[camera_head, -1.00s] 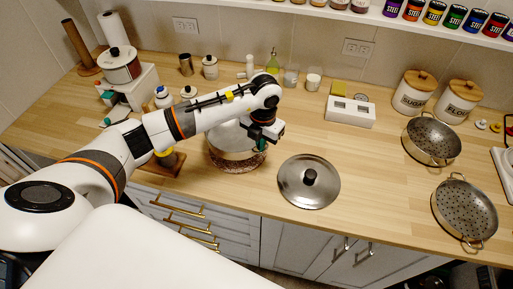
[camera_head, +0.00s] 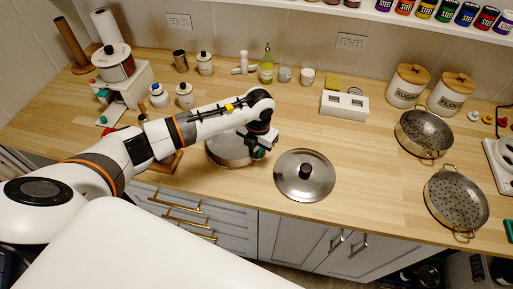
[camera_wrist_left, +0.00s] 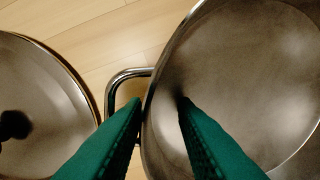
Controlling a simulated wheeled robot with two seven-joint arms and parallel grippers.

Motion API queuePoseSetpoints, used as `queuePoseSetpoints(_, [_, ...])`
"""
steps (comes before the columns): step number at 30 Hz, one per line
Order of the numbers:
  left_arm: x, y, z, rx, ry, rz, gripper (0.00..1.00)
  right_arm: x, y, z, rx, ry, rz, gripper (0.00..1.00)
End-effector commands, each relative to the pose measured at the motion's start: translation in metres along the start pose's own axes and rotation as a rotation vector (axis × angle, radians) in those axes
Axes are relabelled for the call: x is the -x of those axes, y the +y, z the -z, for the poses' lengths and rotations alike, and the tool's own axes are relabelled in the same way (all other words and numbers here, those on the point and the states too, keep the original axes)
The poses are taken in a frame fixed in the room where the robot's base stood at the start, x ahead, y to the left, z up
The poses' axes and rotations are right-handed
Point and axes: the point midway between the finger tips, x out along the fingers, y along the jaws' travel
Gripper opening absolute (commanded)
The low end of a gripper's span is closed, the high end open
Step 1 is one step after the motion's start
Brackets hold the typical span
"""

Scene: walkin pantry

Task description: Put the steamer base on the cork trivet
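The steamer base (camera_head: 228,150) is a wide steel pot standing low at the counter's front, left of the lid. It fills the right of the left wrist view (camera_wrist_left: 245,70), with its loop handle (camera_wrist_left: 125,74) at its left side. My left gripper (camera_head: 262,148) is at the pot's right rim. In the wrist view its green fingers (camera_wrist_left: 158,104) are apart, one on each side of the wall, with gaps showing. The cork trivet is not clearly visible now; the pot and arm cover the spot where it showed. My right gripper is not in view.
A steel lid (camera_head: 304,175) lies close right of the pot. Two perforated steamer pans (camera_head: 456,198) lie farther right. A white block (camera_head: 344,105), canisters (camera_head: 409,86) and bottles stand behind. A wooden item sits left of the pot, partly behind my arm. Counter between lid and pans is clear.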

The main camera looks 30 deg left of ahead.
Motion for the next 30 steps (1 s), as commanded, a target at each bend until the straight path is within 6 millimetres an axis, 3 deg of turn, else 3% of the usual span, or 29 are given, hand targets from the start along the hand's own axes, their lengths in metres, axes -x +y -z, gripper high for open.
queuePoseSetpoints(7, [0.004,0.0,0.0,-0.001,0.0,-0.001,0.25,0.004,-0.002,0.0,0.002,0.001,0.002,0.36])
queuePoseSetpoints(10, [0.012,0.001,0.001,-0.002,0.005,-0.002,0.25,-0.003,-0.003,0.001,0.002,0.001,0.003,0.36])
queuePoseSetpoints(22, [0.093,0.0,0.001,-0.002,0.006,0.0,0.25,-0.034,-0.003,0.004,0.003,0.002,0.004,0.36])
queuePoseSetpoints(30, [0.121,0.0,0.0,0.0,0.001,0.0,0.25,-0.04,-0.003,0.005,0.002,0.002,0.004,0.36])
